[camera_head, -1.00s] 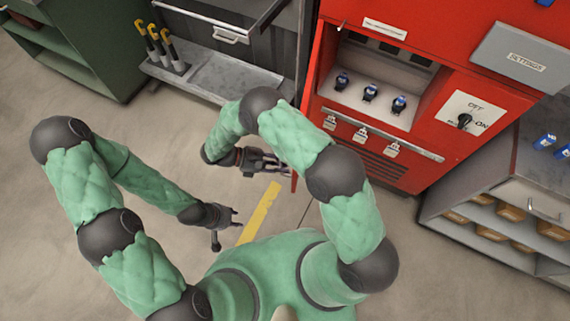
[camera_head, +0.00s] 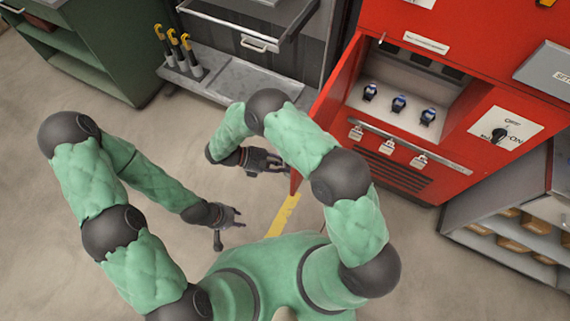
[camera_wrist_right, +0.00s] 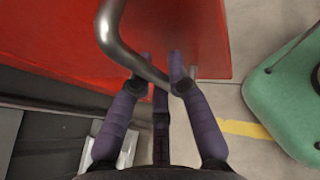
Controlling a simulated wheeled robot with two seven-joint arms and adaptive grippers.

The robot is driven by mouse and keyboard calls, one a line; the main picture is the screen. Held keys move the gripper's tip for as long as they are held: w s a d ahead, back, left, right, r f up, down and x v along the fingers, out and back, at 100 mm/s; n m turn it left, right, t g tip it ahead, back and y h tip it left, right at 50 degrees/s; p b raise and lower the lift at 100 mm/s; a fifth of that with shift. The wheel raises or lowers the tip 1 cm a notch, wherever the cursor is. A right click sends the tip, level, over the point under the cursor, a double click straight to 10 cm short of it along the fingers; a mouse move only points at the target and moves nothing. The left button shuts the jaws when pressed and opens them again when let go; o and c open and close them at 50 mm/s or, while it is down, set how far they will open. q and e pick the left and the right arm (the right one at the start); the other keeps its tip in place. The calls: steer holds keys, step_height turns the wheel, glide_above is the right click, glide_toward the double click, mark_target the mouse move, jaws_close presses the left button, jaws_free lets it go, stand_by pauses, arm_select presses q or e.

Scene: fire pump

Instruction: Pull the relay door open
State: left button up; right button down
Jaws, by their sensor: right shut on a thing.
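The red relay door (camera_head: 333,97) stands swung out from the left side of the red cabinet. It shows nearly edge-on in the head view, and its red face fills the top of the right wrist view (camera_wrist_right: 190,30). A curved metal handle (camera_wrist_right: 121,48) is fixed on it. My right gripper (camera_head: 284,168) is at the door's outer edge, its fingers shut around the lower part of the handle, as the right wrist view (camera_wrist_right: 161,72) shows. My left gripper (camera_head: 238,217) hangs over the floor, apart from the door, fingers spread and empty.
The cabinet's recess holds blue-topped knobs (camera_head: 399,103), with padlocks (camera_head: 387,146) below and a rotary switch (camera_head: 499,134) to the right. A grey cabinet with an open drawer (camera_head: 250,25) stands behind the door. Open floor (camera_head: 170,135) lies left.

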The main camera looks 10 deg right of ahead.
steer(key=c, duration=1.4)
jaws_free()
steer(key=v, duration=1.2)
steer(key=shift+r, duration=0.1)
